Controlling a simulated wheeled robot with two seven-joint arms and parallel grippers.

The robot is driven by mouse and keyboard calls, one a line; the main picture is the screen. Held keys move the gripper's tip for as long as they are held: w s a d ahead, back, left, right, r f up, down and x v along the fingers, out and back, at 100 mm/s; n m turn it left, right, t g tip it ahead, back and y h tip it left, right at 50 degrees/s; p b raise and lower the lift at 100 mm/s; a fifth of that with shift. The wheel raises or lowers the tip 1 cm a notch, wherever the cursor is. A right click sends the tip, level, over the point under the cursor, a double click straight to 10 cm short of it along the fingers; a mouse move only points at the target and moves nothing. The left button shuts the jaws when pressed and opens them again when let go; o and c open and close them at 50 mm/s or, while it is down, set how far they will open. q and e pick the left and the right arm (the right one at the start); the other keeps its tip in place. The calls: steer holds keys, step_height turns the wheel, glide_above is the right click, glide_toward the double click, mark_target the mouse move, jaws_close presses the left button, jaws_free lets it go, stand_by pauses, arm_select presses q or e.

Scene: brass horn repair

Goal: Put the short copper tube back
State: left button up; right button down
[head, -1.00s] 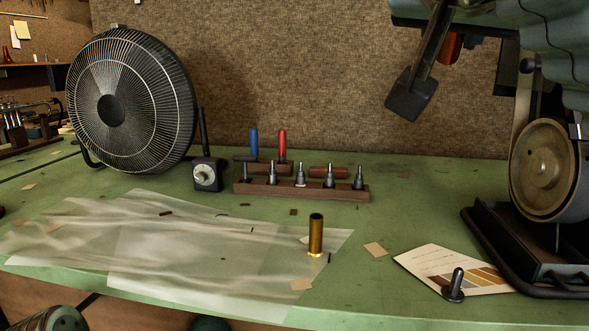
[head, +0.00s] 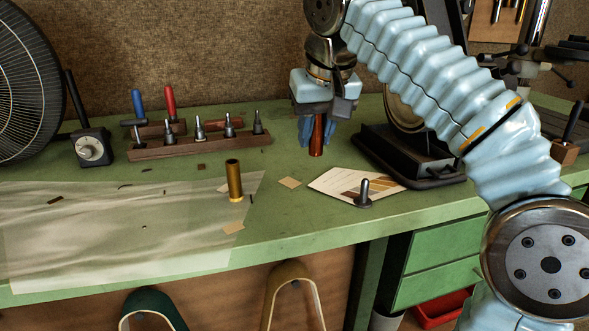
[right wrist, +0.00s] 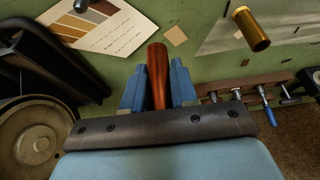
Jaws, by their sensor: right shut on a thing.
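The short copper tube (head: 317,136) is reddish and upright in the head view, between the blue fingers of my right gripper (head: 317,133). My right gripper is shut on it, with the tube's lower end at or just above the green bench; I cannot tell if it touches. In the right wrist view the tube (right wrist: 157,76) sticks out between the two blue fingers (right wrist: 157,85). A brass tube (head: 234,181) stands upright on the bench to the left, apart from the gripper. My left gripper is out of view.
A card with colour swatches (head: 335,181) and a dark peg on a round base (head: 363,194) lie in front of the gripper. A black-framed wheel machine (head: 400,150) is close on the right. A wooden rack of metal tips (head: 200,147) stands left. Bench around the brass tube is mostly clear.

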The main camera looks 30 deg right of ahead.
steer(key=w+f, duration=0.1)
steer(key=f, duration=0.1)
steer(key=w+a+f, duration=0.1)
steer(key=w+f, duration=0.1)
steer(key=x, duration=0.2)
steer(key=a+b+x, duration=0.1)
steer(key=x, duration=0.1)
steer(key=shift+s+d+f, duration=0.1)
steer(key=shift+f, duration=0.35)
steer(key=shift+f+b, duration=0.15)
steer(key=shift+b, duration=0.2)
steer(key=c, duration=0.9)
jaws_free()
steer(key=shift+s+r, duration=0.1)
steer(key=shift+r, duration=0.45)
steer(key=p+v, duration=0.2)
steer(key=v, duration=0.9)
steer(key=shift+s+p, duration=0.2)
steer(key=shift+p, duration=0.15)
